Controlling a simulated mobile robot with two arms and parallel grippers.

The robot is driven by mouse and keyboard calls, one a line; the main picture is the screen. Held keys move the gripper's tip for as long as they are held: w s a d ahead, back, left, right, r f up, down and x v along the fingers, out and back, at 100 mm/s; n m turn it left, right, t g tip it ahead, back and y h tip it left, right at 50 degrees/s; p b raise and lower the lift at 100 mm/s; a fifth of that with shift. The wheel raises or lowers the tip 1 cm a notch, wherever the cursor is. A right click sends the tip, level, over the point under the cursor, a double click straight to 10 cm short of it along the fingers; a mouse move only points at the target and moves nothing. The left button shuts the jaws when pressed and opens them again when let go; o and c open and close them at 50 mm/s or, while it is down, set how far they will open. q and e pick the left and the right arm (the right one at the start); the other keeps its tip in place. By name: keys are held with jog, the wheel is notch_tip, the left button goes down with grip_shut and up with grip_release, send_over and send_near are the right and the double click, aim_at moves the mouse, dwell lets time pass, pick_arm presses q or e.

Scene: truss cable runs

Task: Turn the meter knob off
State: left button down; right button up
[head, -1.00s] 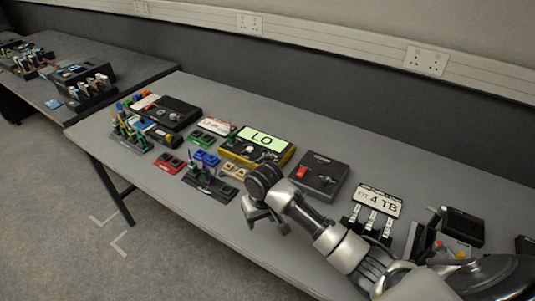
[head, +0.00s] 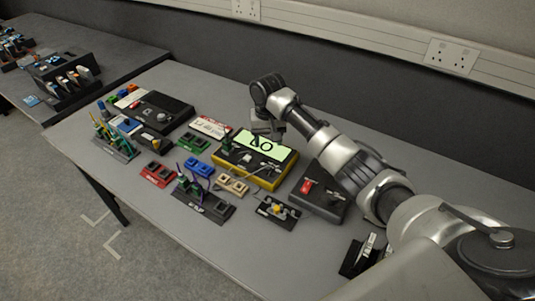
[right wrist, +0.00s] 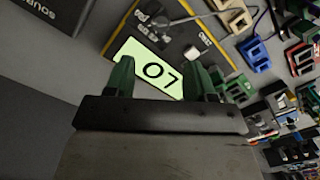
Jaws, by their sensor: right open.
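The meter (head: 279,177) is a yellow and black box on the bench, with a lit green display (head: 254,144) that reads LO. In the right wrist view the display (right wrist: 150,68) appears upside down between my fingers. A grey knob (right wrist: 160,21) shows on the meter's dark face, beyond the display. My right gripper (head: 268,127) is above the meter's back edge, and partly overlaps the display in the head view. In the right wrist view my right gripper (right wrist: 163,80) has its two green fingertips apart with nothing between them. My left gripper is not in view.
Red, blue and tan socket blocks (head: 233,185) lie left and in front. A small black block with a yellow part (head: 278,210) is near the front edge. A wall trunking runs behind.

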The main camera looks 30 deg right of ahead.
send_over(268, 166)
jog(key=f, duration=0.5)
jog(key=shift+s+a, duration=0.1)
jog(key=shift+s, duration=0.1)
notch_tip(268, 166, down, 3)
jog(key=shift+w+f, duration=0.15)
jog(key=shift+f, duration=0.9)
jog(key=shift+c, duration=1.1)
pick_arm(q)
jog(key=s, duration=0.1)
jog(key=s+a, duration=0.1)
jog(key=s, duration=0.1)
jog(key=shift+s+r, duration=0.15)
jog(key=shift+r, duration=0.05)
pick_arm(e)
jog(key=c, duration=0.7)
